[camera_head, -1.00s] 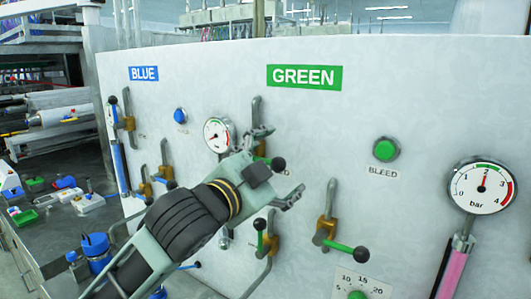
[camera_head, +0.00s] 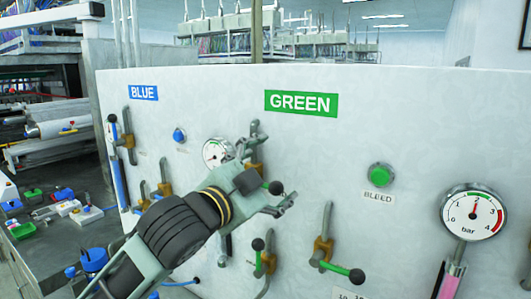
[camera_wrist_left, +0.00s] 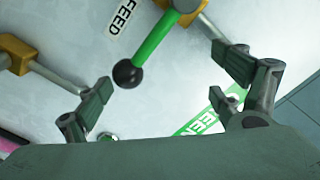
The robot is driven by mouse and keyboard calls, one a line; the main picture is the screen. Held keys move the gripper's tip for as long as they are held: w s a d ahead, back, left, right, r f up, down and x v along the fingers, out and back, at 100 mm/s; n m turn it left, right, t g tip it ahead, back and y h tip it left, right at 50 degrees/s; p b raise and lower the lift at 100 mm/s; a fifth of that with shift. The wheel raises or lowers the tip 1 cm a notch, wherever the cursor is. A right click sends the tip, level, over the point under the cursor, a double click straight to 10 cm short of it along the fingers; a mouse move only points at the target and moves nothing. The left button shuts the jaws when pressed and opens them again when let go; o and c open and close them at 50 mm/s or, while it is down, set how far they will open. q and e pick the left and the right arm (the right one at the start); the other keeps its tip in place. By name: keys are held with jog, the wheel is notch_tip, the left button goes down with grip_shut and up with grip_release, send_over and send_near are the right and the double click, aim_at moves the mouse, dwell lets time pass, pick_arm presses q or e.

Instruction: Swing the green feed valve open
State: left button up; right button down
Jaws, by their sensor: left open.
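The green feed valve shows in the left wrist view as a green lever (camera_wrist_left: 153,38) with a black ball end, beside a FEED label (camera_wrist_left: 123,17). The ball (camera_wrist_left: 127,74) lies between the two fingers of my left gripper (camera_wrist_left: 163,72), with gaps on both sides. In the head view my left gripper (camera_head: 269,174) is in front of the valve under the GREEN sign (camera_head: 301,103). The black ball (camera_head: 276,187) shows between its spread fingers, while most of the lever is hidden. My right gripper is not in view.
A green BLEED button (camera_head: 380,174) and a pressure gauge (camera_head: 473,214) are further right. The BLUE side (camera_head: 144,93) has its own valves. The panel around BLEED is clear.

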pick_arm(q)
jog(key=shift+w+a+r+p, duration=0.15)
jog(key=shift+r+p, duration=0.35)
jog(key=shift+p, duration=0.05)
jog(key=shift+w+a+r+p, duration=0.15)
jog(key=shift+r+p, duration=0.35)
jog(key=shift+w+a+r+p, duration=0.25)
jog(key=shift+a+r+p, duration=0.1)
jog(key=shift+r+p, duration=0.4)
jog(key=shift+a+r, duration=0.15)
jog(key=shift+r, duration=0.1)
jog(key=shift+w+a, duration=0.2)
jog(key=shift+a, duration=0.1)
jog(key=shift+w+a+r+p, duration=0.2)
jog(key=shift+a+r+p, duration=0.15)
jog(key=shift+p, duration=0.25)
jog(key=shift+w+a+r, duration=0.15)
jog(key=shift+a+r, duration=0.05)
jog(key=shift+a, duration=0.05)
jog(key=shift+w+a, duration=0.3)
jog(key=shift+a, duration=0.3)
jog(key=shift+w+a+r, duration=0.1)
jog(key=shift+r, duration=0.1)
jog(key=shift+w+a+r, duration=0.2)
jog(key=shift+a, duration=0.1)
jog(key=shift+w+a, duration=0.75)
jog(key=shift+a, duration=0.35)
